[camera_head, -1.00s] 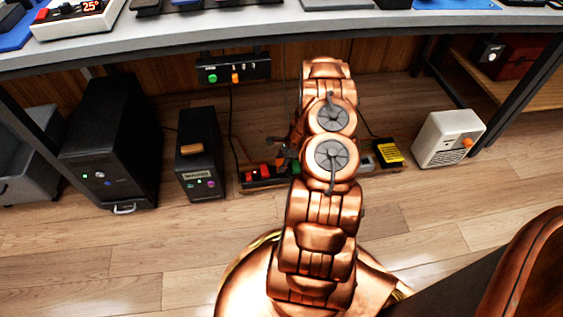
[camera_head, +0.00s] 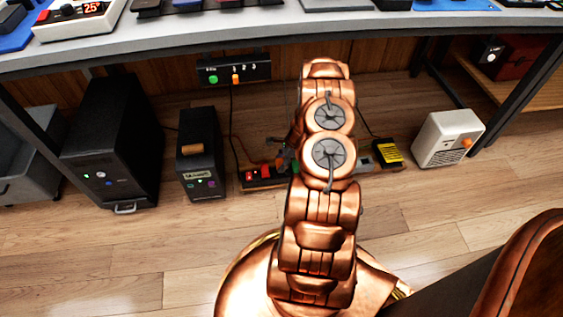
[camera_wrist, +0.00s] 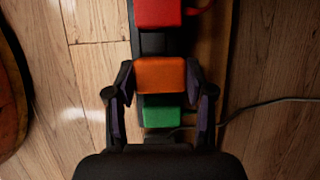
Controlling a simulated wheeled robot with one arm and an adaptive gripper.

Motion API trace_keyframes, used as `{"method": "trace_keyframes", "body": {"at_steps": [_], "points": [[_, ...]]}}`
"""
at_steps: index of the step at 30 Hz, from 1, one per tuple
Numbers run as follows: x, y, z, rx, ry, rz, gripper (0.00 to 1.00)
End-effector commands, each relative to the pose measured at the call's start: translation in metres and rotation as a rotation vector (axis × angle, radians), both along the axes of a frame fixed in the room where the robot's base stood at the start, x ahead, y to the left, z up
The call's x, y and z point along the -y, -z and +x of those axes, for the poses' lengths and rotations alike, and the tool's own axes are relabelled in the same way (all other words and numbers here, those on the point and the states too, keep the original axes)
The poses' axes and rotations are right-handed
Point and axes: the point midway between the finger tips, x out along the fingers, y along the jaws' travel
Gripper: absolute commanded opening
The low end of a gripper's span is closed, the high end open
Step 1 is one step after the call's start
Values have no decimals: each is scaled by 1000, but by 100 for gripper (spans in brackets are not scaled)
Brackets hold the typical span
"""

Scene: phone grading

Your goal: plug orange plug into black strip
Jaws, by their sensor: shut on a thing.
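The orange plug (camera_wrist: 160,75) is between the two fingertips of my gripper (camera_wrist: 163,82) in the wrist view. The gripper is shut on it. The black strip (camera_wrist: 153,44) runs lengthwise under the plug; whether the plug is seated in a socket or just above it, I cannot tell. A red plug (camera_wrist: 158,12) is beyond it on the strip, and a green plug (camera_wrist: 163,113) is on the near side, between the fingers. In the head view, the strip's left end (camera_head: 246,186) shows on the floor; my arm hides much of the rest.
A black tower (camera_head: 112,150) and a smaller black box (camera_head: 201,165) stand left of the strip. A yellow-topped device (camera_head: 388,152) and a white box (camera_head: 448,138) stand to the right. The desk edge (camera_head: 180,62) overhangs behind. A thin cable (camera_wrist: 265,103) crosses the floor.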

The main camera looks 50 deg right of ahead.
Motion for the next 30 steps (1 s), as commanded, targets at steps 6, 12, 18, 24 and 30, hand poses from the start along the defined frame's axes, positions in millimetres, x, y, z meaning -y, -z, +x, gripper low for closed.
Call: {"method": "trace_keyframes", "body": {"at_steps": [6,12,18,24,30], "points": [[0,0,0,0,1,0,16],[0,0,0,0,1,0,16],[0,1,0,0,1,0,16],[0,3,0,1,0,1,16],[0,6,0,0,1,1,16]]}}
